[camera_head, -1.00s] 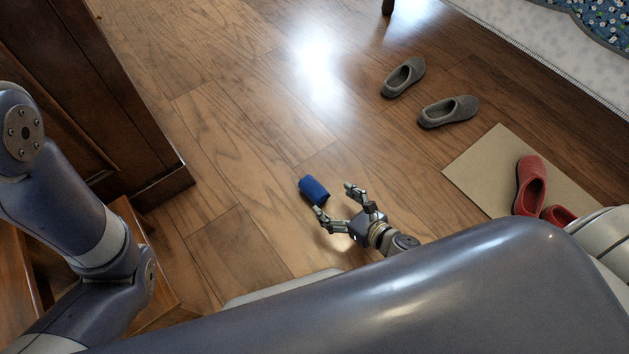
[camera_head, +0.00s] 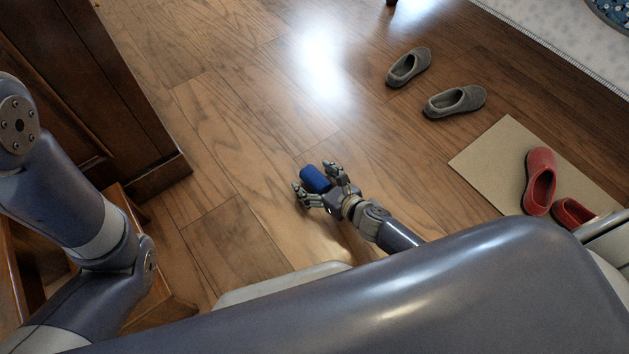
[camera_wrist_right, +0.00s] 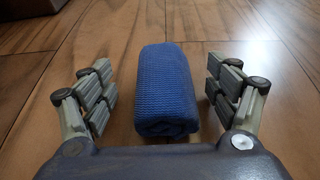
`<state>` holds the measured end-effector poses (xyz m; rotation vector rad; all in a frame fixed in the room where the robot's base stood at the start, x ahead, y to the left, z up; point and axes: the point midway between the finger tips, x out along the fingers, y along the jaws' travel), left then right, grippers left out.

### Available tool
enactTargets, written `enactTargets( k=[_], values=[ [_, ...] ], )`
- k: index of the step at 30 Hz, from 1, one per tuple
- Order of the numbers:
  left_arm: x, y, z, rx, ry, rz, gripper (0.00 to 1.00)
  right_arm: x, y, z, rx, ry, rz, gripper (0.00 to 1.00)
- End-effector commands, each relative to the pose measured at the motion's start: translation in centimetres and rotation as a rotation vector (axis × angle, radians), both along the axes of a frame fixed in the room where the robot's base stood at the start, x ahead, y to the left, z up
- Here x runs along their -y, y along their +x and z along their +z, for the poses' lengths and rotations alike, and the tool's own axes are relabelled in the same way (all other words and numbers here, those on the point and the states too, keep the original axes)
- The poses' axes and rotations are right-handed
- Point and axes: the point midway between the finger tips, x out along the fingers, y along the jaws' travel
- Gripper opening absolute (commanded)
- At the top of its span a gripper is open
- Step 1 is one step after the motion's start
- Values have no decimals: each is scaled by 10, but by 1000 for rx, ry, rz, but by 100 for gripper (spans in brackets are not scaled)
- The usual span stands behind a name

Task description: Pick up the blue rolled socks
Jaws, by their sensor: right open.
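The blue rolled socks (camera_head: 315,178) lie on the wooden floor in the head view. In the right wrist view the blue roll (camera_wrist_right: 165,90) lies lengthwise between the two fingers, with a gap on each side. My right gripper (camera_head: 318,184) is open around the socks, one finger on either side; it also shows in the right wrist view (camera_wrist_right: 163,92). My left arm (camera_head: 75,210) comes in at the left of the head view, but its gripper is not in view.
Grey slippers (camera_head: 456,101) stand on the floor at the upper right. Red slippers (camera_head: 540,180) are on and beside a beige mat (camera_head: 482,158). A dark wooden armoire (camera_head: 110,90) stands at the left. Floor around the socks is clear.

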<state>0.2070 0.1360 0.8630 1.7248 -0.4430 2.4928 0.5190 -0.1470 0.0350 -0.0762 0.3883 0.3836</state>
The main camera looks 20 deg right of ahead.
Motion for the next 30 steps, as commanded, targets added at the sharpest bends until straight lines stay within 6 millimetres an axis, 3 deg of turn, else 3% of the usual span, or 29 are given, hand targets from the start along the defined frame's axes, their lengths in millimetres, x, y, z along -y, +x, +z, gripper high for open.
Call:
enactTargets(
  k=[1, 7, 20, 30],
  values=[
    [0, 0, 0, 0, 0, 0, 40, 0, 0, 0, 0, 0, 0, 81],
    [0, 0, 0, 0, 0, 0, 40, 0, 0, 0, 0, 0, 0, 36],
    [0, 0, 3, -1, 0, 0, 40, 0, 0, 3, 0, 0, 0, 35],
    [0, -1, 33, 2, 0, 1, 40, 0, -1, 35, 0, -1, 0, 35]
  ],
)
